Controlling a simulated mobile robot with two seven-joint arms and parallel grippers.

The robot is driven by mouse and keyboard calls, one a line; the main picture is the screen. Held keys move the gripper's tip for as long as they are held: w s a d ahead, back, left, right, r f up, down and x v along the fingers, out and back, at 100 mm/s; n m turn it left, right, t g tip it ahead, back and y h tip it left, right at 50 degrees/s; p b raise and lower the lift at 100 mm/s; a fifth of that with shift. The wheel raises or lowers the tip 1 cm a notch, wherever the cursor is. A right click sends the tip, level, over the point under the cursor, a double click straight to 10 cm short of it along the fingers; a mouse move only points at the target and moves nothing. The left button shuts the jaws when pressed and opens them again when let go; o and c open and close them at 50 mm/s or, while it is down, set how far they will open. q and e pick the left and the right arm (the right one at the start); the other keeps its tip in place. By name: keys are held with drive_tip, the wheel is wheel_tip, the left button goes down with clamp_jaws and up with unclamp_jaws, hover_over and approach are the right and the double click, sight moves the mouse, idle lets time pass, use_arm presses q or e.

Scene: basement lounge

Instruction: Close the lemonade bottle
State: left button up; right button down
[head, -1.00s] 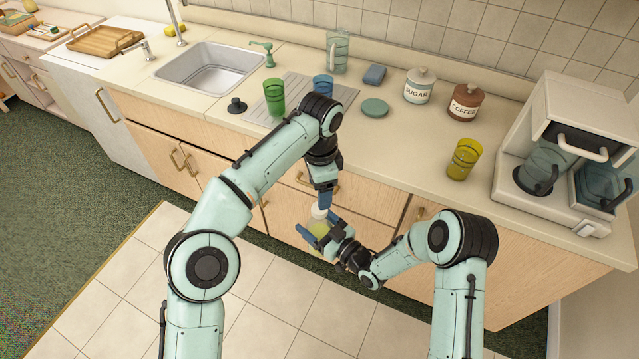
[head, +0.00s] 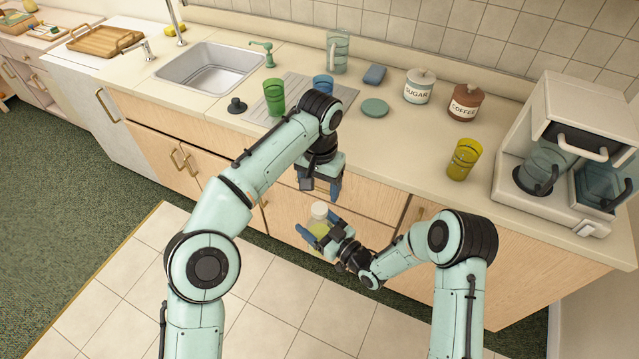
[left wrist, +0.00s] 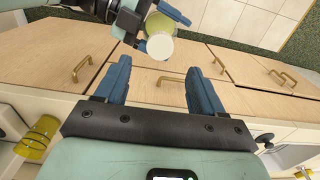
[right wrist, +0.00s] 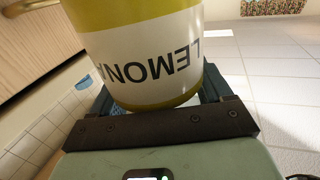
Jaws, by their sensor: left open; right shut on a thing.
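The lemonade bottle (head: 318,229) has a yellow-green body and a white cap (head: 319,210) on its top. My right gripper (head: 322,238) is shut on the bottle body and holds it about upright in front of the drawers. In the right wrist view the bottle's white label (right wrist: 150,62) reads upside down. My left gripper (head: 321,190) is open and empty, just above the cap and apart from it. In the left wrist view the cap (left wrist: 160,46) lies beyond the open fingers (left wrist: 158,78). I cannot tell how tightly the cap sits.
The counter (head: 412,140) behind holds a green glass (head: 274,97), a blue cup (head: 323,86), a yellow glass (head: 463,159), two canisters and a coffee machine (head: 560,160). The sink (head: 208,67) is at the left. Wooden drawer fronts (head: 375,198) stand close behind my grippers.

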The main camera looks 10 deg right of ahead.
sight(319, 208)
use_arm(q)
wheel_tip(319, 208, down, 8)
drive_tip(key=shift+r, duration=0.15)
idle(0.4)
drive_tip(key=c, duration=1.1)
drive_tip(key=shift+c, duration=0.2)
drive_tip(key=o, duration=1.2)
drive_tip(key=shift+o, duration=0.2)
drive_tip(key=shift+r, duration=0.15)
wheel_tip(319, 208, up, 12)
